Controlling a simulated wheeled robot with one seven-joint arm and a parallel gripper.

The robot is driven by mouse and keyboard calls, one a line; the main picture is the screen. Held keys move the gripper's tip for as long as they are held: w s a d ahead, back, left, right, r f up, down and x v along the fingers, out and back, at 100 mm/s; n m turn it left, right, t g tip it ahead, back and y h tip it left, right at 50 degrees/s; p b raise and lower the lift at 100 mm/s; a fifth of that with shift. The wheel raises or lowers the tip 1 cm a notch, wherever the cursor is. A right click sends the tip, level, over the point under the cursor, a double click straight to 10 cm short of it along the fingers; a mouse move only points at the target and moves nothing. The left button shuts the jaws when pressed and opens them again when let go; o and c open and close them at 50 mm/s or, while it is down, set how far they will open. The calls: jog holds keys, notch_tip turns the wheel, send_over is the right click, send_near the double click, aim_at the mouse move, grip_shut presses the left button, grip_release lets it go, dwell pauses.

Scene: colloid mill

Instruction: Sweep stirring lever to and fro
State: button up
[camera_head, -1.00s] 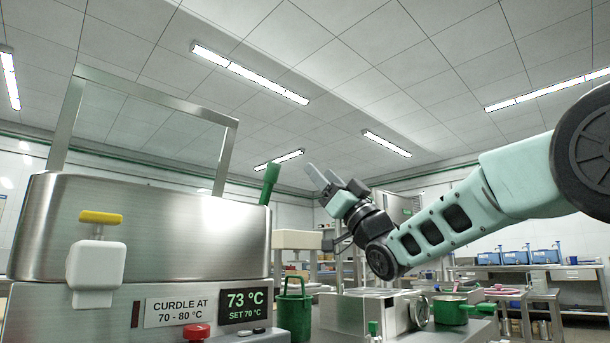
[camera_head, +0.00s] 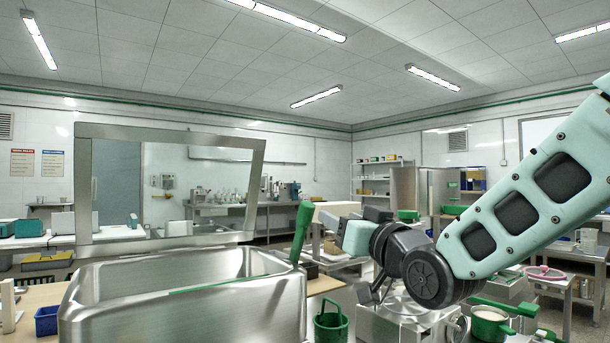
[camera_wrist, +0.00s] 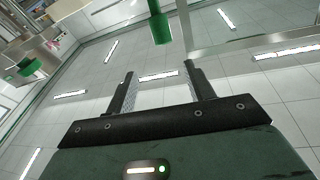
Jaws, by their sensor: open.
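The stirring lever is a green handle (camera_head: 301,232) that rises, slightly tilted, from the right end of the steel vat (camera_head: 180,310) in the head view. In the wrist view the handle (camera_wrist: 160,28) hangs from the top, beyond and between the two fingertips (camera_wrist: 160,70). The jaws are apart with nothing between them.
A steel frame (camera_head: 82,190) stands upright over the vat. A green bucket (camera_head: 331,328) is right of the vat, and a green pot (camera_head: 490,325) stands further right. Work benches line the back wall.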

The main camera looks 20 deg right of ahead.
jog(key=s+r+g+p, duration=0.1)
jog(key=s+p, duration=0.1)
jog(key=p, duration=0.1)
jog(key=g+p, duration=0.1)
jog(key=p, duration=1.3)
send_near(302, 212)
jog(key=w, duration=0.1)
jog(key=w+p, duration=0.1)
jog(key=w, duration=0.3)
jog(key=w+p, duration=0.1)
jog(key=w, duration=0.3)
jog(key=w+a+p, duration=0.1)
jog(key=w, duration=0.2)
jog(key=shift+w+f, duration=0.2)
jog(key=shift+w, duration=0.2)
grip_shut()
jog(key=shift+r, duration=0.1)
